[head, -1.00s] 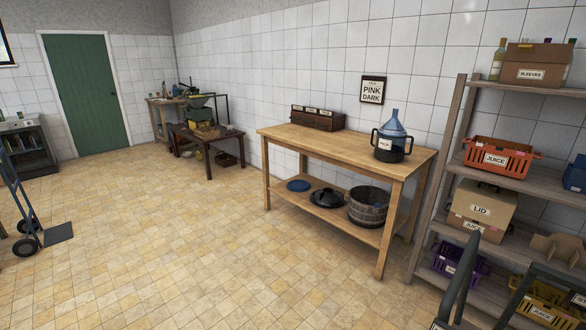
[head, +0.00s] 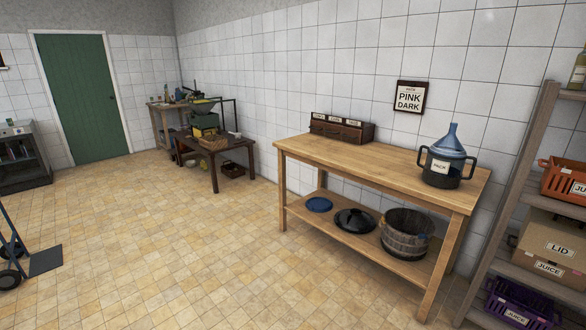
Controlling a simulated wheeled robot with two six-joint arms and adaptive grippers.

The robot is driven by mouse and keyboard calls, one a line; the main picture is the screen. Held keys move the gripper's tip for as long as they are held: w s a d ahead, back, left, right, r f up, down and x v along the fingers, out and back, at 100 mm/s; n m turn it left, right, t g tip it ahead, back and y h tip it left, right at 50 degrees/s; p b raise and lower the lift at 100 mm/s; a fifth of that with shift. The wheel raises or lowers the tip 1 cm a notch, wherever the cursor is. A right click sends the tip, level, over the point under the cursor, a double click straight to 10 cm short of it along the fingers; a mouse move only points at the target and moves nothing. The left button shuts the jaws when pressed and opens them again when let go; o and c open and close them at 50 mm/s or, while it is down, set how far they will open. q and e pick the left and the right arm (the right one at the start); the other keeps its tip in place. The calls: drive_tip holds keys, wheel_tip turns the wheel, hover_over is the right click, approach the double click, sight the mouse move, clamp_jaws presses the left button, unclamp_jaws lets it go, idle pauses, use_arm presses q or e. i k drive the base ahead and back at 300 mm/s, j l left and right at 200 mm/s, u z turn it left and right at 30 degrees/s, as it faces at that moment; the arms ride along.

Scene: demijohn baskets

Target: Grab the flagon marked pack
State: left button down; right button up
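The flagon marked PACK (head: 446,162) stands upright on the right end of a wooden workbench (head: 352,160). It is blue glass with a funnel-like top, in a dark holder with a handle on each side and a white label at the front. Neither of my grippers shows in the head view.
The bench's lower shelf holds a blue disc (head: 319,205), a black lid (head: 354,219) and a wooden tub (head: 405,234). A shelf rack (head: 513,180) with crates and boxes stands right of the bench. A hand truck (head: 18,257) stands at left. The tiled floor (head: 190,260) before the bench is clear.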

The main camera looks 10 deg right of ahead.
sight(446, 159)
drive_tip(key=i+l+z, duration=0.2)
drive_tip(key=i+z, duration=0.2)
drive_tip(key=i, duration=0.3)
drive_tip(key=i+z, duration=0.35)
drive_tip(key=i, duration=0.35)
drive_tip(key=i+j+z, duration=0.2)
drive_tip(key=i+z, duration=0.2)
drive_tip(key=i, duration=0.3)
